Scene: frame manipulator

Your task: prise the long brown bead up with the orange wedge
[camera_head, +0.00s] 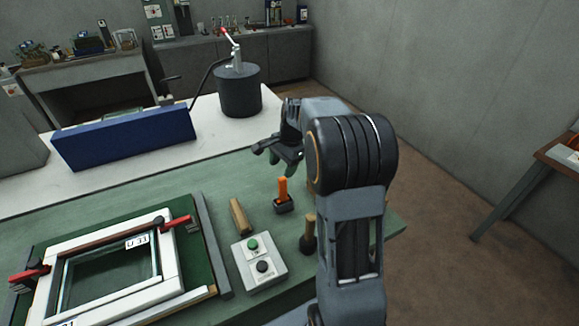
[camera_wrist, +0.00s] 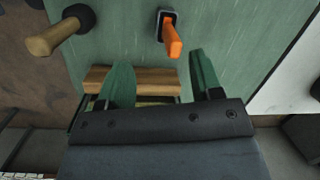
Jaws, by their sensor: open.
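The long brown bead (camera_head: 112,238) lies along the far side of the white frame (camera_head: 105,296) in the head view. The orange wedge (camera_head: 283,188) stands upright in a small dark holder (camera_head: 284,206) on the green bench, right of the frame. My gripper (camera_head: 274,160) is open and empty, raised above the bench near the wedge. In the wrist view the wedge (camera_wrist: 172,40) shows beyond the green fingertips (camera_wrist: 159,60), towards the right finger, and apart from both. The bead is outside the wrist view.
Red clamps (camera_head: 178,224) grip the frame. A wooden block (camera_head: 240,216) and a button box (camera_head: 260,264) lie between frame and wedge. A wooden-handled tool (camera_wrist: 55,38) stands near the wedge. A wooden strip (camera_wrist: 150,76) shows behind my fingers. A blue box (camera_head: 125,138) stands farther back.

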